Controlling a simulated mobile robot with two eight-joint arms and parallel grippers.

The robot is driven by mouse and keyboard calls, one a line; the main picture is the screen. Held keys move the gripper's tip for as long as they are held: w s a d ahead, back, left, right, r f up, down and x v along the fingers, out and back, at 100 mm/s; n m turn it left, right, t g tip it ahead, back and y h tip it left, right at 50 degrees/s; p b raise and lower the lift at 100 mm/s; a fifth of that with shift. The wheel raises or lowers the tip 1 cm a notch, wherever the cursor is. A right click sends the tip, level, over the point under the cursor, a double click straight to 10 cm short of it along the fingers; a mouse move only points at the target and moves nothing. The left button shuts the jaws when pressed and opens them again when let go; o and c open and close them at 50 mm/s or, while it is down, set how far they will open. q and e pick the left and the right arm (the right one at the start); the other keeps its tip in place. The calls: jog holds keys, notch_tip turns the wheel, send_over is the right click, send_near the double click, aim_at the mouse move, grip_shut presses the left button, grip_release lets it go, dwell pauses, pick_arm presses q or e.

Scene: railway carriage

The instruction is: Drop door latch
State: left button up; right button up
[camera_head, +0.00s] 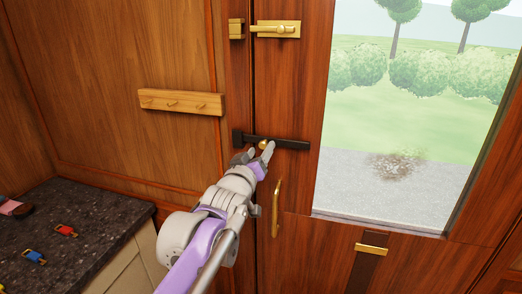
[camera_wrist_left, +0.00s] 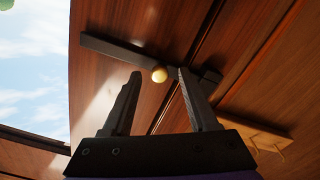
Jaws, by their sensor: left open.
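The door latch is a dark horizontal bar (camera_head: 290,143) on the wooden door, with a round brass knob (camera_head: 262,145). Its left end reaches across the door seam to a dark bracket (camera_head: 237,137) on the frame. My left gripper (camera_head: 260,151) is open at the knob, partly covering the bar from below. In the left wrist view the knob (camera_wrist_left: 159,74) shows between the tips of the two fingers, with a gap on each side; I cannot tell how deep it sits between them. The bar (camera_wrist_left: 115,50) runs behind the fingers there. My right gripper is out of view.
A brass bolt (camera_head: 278,29) sits higher on the door, and a vertical brass handle (camera_head: 275,207) lies just below the latch. A wooden peg rail (camera_head: 181,102) is on the left wall. A dark counter (camera_head: 85,235) with small padlocks stands at lower left. A window fills the door's right.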

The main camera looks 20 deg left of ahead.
pick_arm(q)
jog(key=s, duration=0.9)
jog(key=shift+s+a, duration=0.15)
jog(key=shift+s, duration=0.2)
jog(key=s+f+m+g+p, duration=0.1)
jog(key=s+f+g, duration=0.5)
jog(key=s+f, duration=0.6)
jog(key=s+f+m+g+p, duration=0.1)
jog(key=s+f+m+g, duration=0.3)
jog(key=s+f, duration=0.8)
notch_tip(320, 180, down, 8)
jog(key=g, duration=0.2)
jog(key=shift+a+g+y+p, duration=0.25)
jog(key=shift+g+y+p, duration=0.05)
jog(key=shift+p, duration=0.1)
